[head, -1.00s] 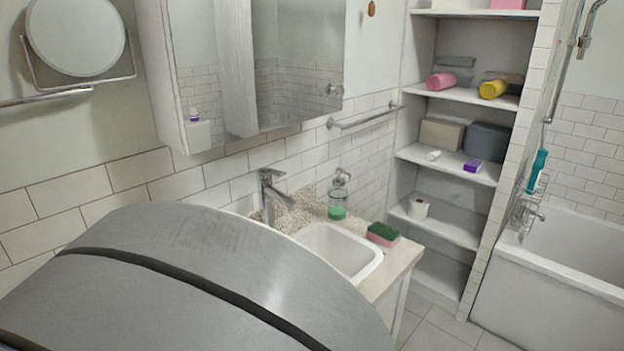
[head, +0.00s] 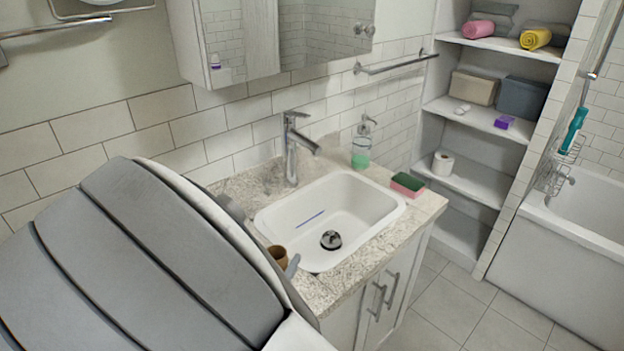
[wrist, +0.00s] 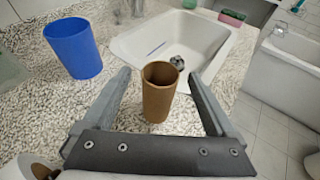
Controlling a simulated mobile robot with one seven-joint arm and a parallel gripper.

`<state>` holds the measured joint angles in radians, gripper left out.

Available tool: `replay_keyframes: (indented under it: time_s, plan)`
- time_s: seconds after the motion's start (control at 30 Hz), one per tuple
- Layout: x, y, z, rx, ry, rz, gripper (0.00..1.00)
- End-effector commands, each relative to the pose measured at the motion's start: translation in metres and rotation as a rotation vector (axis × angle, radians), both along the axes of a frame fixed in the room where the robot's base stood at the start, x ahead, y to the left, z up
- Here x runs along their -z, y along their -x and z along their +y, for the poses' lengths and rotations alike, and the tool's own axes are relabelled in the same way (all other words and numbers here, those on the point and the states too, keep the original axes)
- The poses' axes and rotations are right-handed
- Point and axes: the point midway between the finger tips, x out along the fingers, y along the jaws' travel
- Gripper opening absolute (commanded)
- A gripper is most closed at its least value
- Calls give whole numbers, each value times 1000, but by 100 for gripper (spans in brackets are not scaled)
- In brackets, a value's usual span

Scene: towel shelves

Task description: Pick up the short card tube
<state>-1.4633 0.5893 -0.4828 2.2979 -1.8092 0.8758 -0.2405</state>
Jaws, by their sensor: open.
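The short card tube (wrist: 159,98) is brown, hollow and upright on the speckled counter (wrist: 40,130). In the wrist view it stands between the two open fingers of my gripper (wrist: 163,92), with a gap on each side, so they do not appear to touch it. In the head view the tube (head: 278,255) shows at the front left corner of the sink, partly hidden by my arm. One fingertip of my gripper (head: 292,266) shows beside it there.
A blue cup (wrist: 74,48) stands on the counter left of the tube. The white sink (head: 335,205) lies just beyond, with a thin blue stick in it. A tap (head: 292,150), a soap bottle (head: 362,145) and a sponge (head: 407,184) stand around the sink.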

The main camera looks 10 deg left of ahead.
Motion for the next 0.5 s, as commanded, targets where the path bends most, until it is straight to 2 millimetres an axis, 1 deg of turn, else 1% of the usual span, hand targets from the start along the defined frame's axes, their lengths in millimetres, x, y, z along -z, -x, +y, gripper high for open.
replay_keyframes:
  time_s: [0.1, 0.23, 0.33, 0.5]
  plan:
    - [9, -17, -3, 3, 3, -2, 92]
    - [15, -34, -5, 3, 3, -2, 92]
    - [17, -42, -6, 2, 2, -1, 92]
    - [17, -44, -6, 1, 0, -1, 92]
